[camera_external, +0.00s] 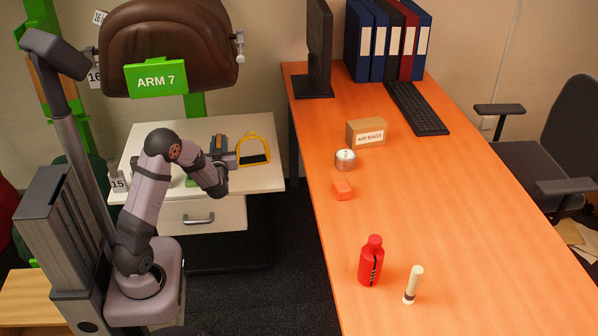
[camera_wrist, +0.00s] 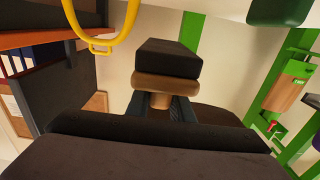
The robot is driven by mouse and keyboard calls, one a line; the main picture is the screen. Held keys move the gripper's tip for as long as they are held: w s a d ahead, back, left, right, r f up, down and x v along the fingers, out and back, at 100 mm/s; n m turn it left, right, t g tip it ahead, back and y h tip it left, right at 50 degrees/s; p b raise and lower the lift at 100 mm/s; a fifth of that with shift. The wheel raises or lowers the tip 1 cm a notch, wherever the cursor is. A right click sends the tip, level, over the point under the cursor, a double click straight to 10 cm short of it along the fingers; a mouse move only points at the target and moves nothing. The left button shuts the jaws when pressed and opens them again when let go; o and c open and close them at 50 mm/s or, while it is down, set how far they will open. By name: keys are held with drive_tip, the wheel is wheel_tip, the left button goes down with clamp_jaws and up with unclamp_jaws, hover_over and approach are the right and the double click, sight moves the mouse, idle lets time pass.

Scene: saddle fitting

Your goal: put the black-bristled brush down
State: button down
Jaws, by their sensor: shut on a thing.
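The black-bristled brush (camera_wrist: 168,60) shows in the middle of the wrist view, with a dark block of bristles on a brown back. My gripper (camera_wrist: 166,108) is shut on the brush's tan lower part, with a dark finger on either side. The bristles point away from the wrist camera. In the external view my gripper (camera_external: 224,160) is over the right half of the white-topped cabinet (camera_external: 150,135). The brush cannot be made out clearly there, and its clearance above the top cannot be told.
A yellow stirrup (camera_external: 253,150) stands at the cabinet's right; it also shows in the wrist view (camera_wrist: 103,40). A brown saddle (camera_external: 168,45) hangs behind. The orange desk (camera_external: 450,240) holds a red bottle (camera_external: 371,262).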

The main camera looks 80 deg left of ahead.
drive_tip(key=shift+f+b, duration=1.15)
drive_tip(key=shift+f, duration=3.6)
drive_tip(key=shift+f, duration=0.2)
drive_tip(key=c, duration=1.6)
unclamp_jaws()
drive_tip(key=shift+o, duration=0.2)
drive_tip(key=shift+d, duration=0.1)
drive_tip(key=shift+o, duration=0.4)
drive_tip(key=shift+s+d, duration=0.15)
drive_tip(key=shift+d, duration=1.65)
drive_tip(key=shift+s+d, duration=0.1)
drive_tip(key=shift+d, duration=1.7)
